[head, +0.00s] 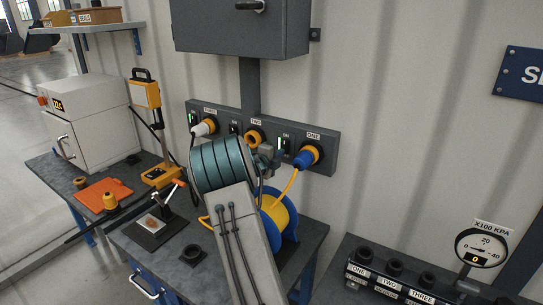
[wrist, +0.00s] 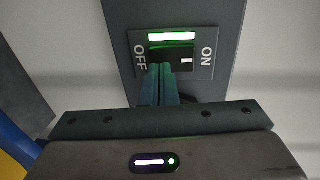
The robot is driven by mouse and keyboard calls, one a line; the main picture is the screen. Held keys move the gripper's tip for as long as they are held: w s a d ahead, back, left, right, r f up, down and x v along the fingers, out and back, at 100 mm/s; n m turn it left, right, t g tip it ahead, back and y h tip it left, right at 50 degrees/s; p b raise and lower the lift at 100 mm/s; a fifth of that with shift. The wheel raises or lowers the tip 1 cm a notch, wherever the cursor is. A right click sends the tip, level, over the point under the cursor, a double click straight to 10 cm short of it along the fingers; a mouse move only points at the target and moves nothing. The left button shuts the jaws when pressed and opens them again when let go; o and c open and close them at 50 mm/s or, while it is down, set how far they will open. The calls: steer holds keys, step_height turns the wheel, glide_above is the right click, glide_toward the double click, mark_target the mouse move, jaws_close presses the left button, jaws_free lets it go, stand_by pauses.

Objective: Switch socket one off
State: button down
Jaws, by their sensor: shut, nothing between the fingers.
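Socket one (head: 317,149) is the orange-ringed socket at the right end of the dark wall panel, under the label ONE. A blue plug (head: 303,160) with a yellow cable sits in it. Its switch (head: 285,144) is just left of it, with a green light lit. In the wrist view the switch (wrist: 185,59) lies between the words OFF, at left, and ON, at right, below a lit green bar. My gripper (wrist: 161,69) is shut and empty, its fingertips at the switch's lower edge towards OFF. I cannot tell whether they touch. My gripper also shows in the head view (head: 277,156).
Sockets two (head: 253,138) and three (head: 205,127) share the panel (head: 325,168); a white plug sits in three. A blue cable reel (head: 290,225) stands below on the bench. A grey box (head: 240,28) hangs above. A gauge (head: 481,248) is at lower right.

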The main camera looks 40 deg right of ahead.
steer(key=shift+w+d, duration=0.15)
steer(key=shift+d, duration=0.3)
steer(key=shift+f, duration=0.1)
steer(key=s+a+f+b, duration=0.1)
steer(key=s+a, duration=0.1)
steer(key=a, duration=0.4)
steer(key=s+a+f+b, duration=0.1)
steer(key=s+a+b, duration=0.1)
steer(key=a, duration=0.4)
steer(key=shift+s+a, duration=0.3)
steer(key=shift+s, duration=0.3)
